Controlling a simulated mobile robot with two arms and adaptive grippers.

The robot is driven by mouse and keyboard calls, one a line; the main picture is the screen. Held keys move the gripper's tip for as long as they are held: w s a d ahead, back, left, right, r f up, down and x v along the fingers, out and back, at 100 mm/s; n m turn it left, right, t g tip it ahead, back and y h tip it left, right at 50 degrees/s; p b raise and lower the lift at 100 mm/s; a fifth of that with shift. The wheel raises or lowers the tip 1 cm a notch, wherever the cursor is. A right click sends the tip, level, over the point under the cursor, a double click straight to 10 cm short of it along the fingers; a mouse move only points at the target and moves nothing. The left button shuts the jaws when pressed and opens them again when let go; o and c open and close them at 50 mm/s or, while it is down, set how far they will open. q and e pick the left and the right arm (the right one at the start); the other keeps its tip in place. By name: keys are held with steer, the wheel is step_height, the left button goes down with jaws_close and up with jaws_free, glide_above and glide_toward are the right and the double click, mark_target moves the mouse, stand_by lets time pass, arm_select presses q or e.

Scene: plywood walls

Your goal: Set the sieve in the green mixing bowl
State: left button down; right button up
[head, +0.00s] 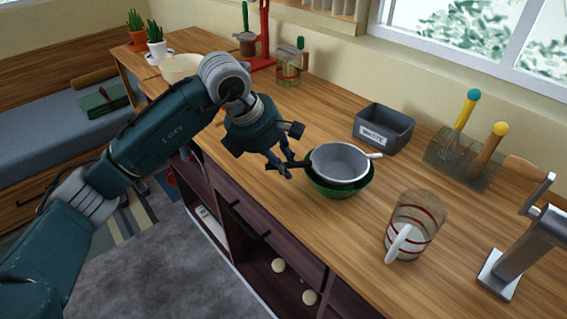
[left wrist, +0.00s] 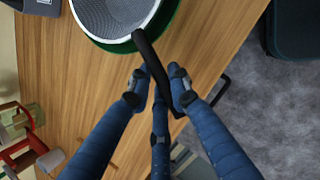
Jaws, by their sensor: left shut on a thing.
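The sieve (head: 341,162) is a grey-white basket with a black handle. It is over the green mixing bowl (head: 345,191), whose green side shows below and around it. I cannot tell whether the sieve rests on the bowl or hangs just above it. My left gripper (head: 285,169) is shut on the sieve's handle, left of the bowl. In the left wrist view the black handle (left wrist: 150,57) runs between the fingers of the gripper (left wrist: 160,88). The mesh (left wrist: 112,12) and the bowl's green rim (left wrist: 122,46) show beyond. My right gripper is not in view.
A red-striped jug (head: 408,236) stands at front right, with a utensil holder (head: 461,168) and a metal appliance (head: 522,250) farther right. The counter's front edge is close to the bowl.

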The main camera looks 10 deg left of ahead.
arm_select(q)
steer(key=shift+f, duration=0.1)
stand_by(0.3)
steer(key=c, duration=1.5)
jaws_free()
steer(key=shift+c, duration=0.2)
steer(key=v, duration=1.2)
